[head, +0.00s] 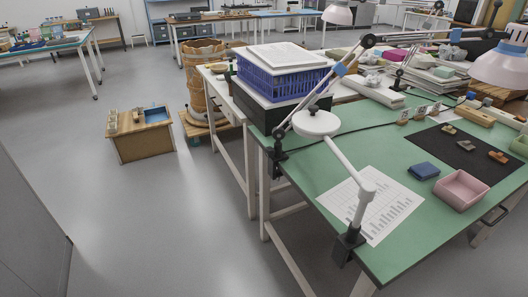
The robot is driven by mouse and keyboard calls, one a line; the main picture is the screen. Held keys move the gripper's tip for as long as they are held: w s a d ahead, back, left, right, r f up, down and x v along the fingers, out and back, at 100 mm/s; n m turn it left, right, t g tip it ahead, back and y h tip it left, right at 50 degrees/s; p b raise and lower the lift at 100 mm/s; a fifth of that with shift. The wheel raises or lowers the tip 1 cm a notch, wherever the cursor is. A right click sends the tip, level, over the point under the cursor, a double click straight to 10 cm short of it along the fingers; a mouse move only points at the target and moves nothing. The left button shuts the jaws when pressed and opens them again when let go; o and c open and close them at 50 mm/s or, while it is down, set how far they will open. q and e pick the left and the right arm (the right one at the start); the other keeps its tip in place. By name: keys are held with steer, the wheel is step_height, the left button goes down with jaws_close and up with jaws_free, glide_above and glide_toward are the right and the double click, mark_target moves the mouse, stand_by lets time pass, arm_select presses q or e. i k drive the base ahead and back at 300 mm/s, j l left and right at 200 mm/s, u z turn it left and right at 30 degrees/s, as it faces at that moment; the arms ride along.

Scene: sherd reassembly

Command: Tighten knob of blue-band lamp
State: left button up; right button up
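The blue-band lamp (340,69) is clamped at the left edge of the green table. Its thin jointed arm slants up to the right from a dark clamp (276,152), with a blue band partway along. A dark round joint (368,41) sits near its upper end; I cannot tell whether this is the knob or how tight it is. Neither of my grippers is in view.
The green table (310,172) carries a white jointed stand (351,163), a printed sheet (372,205), a pink tray (462,190) and a dark mat (448,158) with sherds. A blue basket (282,80) stands behind the lamp. Another lamp head (503,66) hangs right. Left floor is open around a wooden box (140,146).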

mark_target(270, 152)
steer(key=i+l+u, duration=0.15)
steer(key=l, duration=0.25)
steer(key=l+u, duration=0.15)
steer(key=l, duration=0.3)
steer(key=i+l+u, duration=0.2)
steer(key=l, duration=0.15)
steer(key=i+l+u, duration=0.2)
steer(key=l, duration=0.15)
steer(key=j, duration=0.1)
steer(key=z, duration=0.05)
